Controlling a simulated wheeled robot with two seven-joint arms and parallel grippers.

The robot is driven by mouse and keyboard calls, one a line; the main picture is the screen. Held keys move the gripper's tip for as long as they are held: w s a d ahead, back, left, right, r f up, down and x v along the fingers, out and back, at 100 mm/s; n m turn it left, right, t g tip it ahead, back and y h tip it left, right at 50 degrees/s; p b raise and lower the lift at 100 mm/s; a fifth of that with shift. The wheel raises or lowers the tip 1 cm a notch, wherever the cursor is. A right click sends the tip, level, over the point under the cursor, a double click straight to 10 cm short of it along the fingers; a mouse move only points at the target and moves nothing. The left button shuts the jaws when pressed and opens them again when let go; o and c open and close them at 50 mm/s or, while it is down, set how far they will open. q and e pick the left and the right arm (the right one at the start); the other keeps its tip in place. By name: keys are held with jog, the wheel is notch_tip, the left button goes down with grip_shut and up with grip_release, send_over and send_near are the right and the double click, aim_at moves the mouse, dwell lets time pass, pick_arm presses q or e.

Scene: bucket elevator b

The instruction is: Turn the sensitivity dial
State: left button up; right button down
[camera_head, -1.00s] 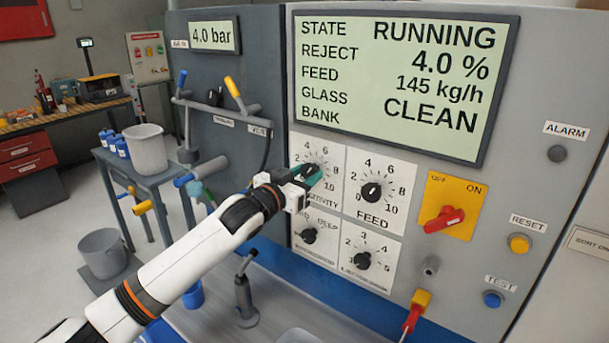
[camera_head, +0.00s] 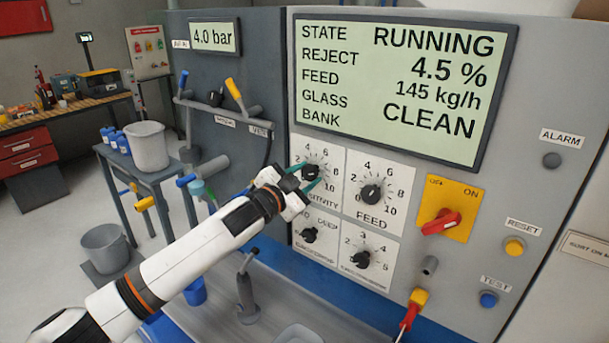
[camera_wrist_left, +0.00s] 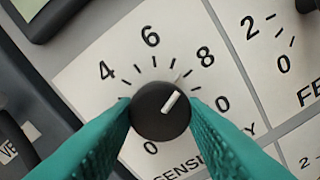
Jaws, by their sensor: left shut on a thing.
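The sensitivity dial (camera_head: 311,171) is a round black knob on a white plate, at the upper left of the four dials under the display. My left gripper (camera_head: 306,177) is at this dial with its teal fingers on either side of the knob. In the left wrist view the dial (camera_wrist_left: 160,111) sits between the two fingertips, which hold its sides. Its white pointer line aims up and right, near the 8 or just past it toward 10. The fingers cover part of the plate, including some of the lower scale and label. My right gripper is not in view.
The feed dial (camera_head: 371,194) is close on the right, with two more dials below. The display (camera_head: 400,85) reads RUNNING, reject 4.5 %, feed 145 kg/h, CLEAN. A red switch (camera_head: 442,222) on a yellow plate is farther right. Pipes with coloured handles stand left of the panel.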

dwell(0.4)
pick_arm(q)
jog(key=o, duration=1)
jog(key=shift+s+a+f, duration=0.1)
jog(key=shift+s+a, duration=0.1)
jog(key=shift+s, duration=0.1)
jog(key=b+v, duration=0.3)
jog(key=v, duration=0.8)
jog(key=shift+s, duration=0.1)
